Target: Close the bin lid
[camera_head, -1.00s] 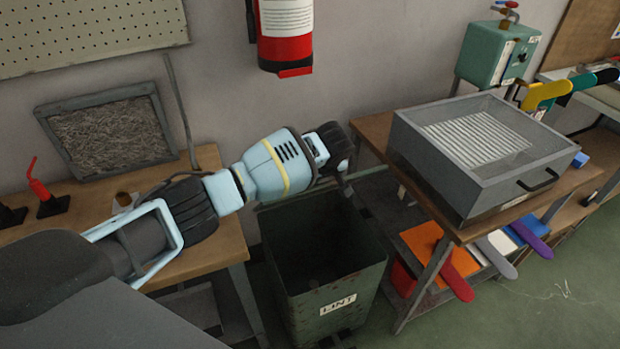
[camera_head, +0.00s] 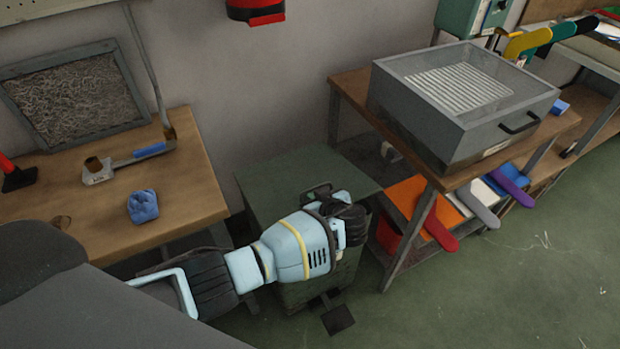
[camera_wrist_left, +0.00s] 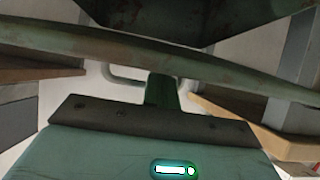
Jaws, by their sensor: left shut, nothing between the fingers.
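The green bin (camera_head: 300,297) stands on the floor between the two tables, partly hidden by my left arm. Its flat green lid (camera_head: 285,182) lies across the top and hides the inside. I cannot tell whether the lid sits fully flush. My left gripper (camera_head: 343,200) is shut and empty, over the front right part of the lid. Whether it touches the lid is unclear. The left wrist view shows rusty green metal (camera_wrist_left: 200,66) close up, which is part of the bin or lid. My right gripper is not in view.
The wooden table (camera_head: 190,195) on the left holds a blue wad (camera_head: 143,206) and a scoop-like tool (camera_head: 98,172). A grey box (camera_head: 455,130) stands on the right table, close to the bin. A black pedal (camera_head: 338,319) sticks out in front. The floor at the right is clear.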

